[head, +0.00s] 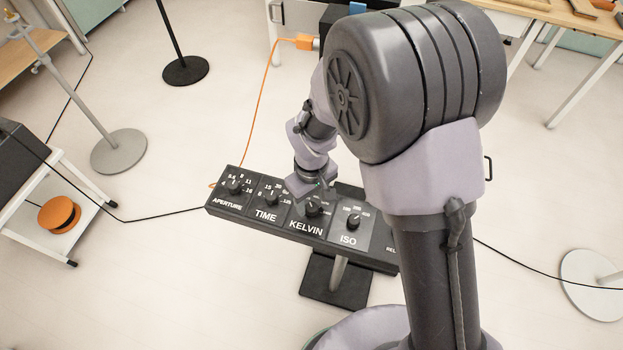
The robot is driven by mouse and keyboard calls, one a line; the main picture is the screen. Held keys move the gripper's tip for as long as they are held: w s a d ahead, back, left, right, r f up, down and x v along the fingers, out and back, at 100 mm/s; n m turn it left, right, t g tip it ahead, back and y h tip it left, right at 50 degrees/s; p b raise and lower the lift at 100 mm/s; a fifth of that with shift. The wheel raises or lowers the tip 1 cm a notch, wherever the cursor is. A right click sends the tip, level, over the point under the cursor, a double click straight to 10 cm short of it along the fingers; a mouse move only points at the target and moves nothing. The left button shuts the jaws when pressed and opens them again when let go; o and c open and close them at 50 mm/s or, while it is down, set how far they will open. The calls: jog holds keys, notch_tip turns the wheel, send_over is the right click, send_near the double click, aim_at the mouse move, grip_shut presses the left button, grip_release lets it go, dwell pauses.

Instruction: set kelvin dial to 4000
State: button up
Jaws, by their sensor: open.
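The control panel is a long dark box (262,226) on a stand, with dials marked APERTURE, TIME, KELVIN and ISO. The kelvin dial (313,208) is a black knob above the KELVIN label, and its upper part and scale numbers are partly hidden by my gripper. Its pointer setting is too small to read. My gripper (309,195) is right above and behind the kelvin dial, pointing down at it. The fingers are mostly hidden, and I cannot tell whether they touch the knob. The ISO dial (353,222) and the time dial (272,198) stand on either side.
The aperture dial (235,187) is at the panel's left end. A white cart (60,240) with an orange reel (59,214) stands at the left. Round stand bases (118,152) and thin cables lie on the pale floor. My arm hides the panel's right end.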

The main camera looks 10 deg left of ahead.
aim_at(312, 206)
notch_tip(312, 206, up, 15)
jog(key=p, duration=0.4)
jog(key=d+r+m+t+y+b, duration=0.1)
jog(key=d+r+m+b, duration=0.35)
jog(key=d, duration=0.25)
jog(key=s+d+r+m+t+y+b, duration=0.1)
jog(key=s+d+r+m+t+b, duration=0.2)
jog(key=s+d+m, duration=0.7)
jog(key=shift+s+d+r+t+b, duration=0.15)
jog(key=shift+s+d+t+b, duration=0.8)
jog(key=shift+s+d, duration=0.3)
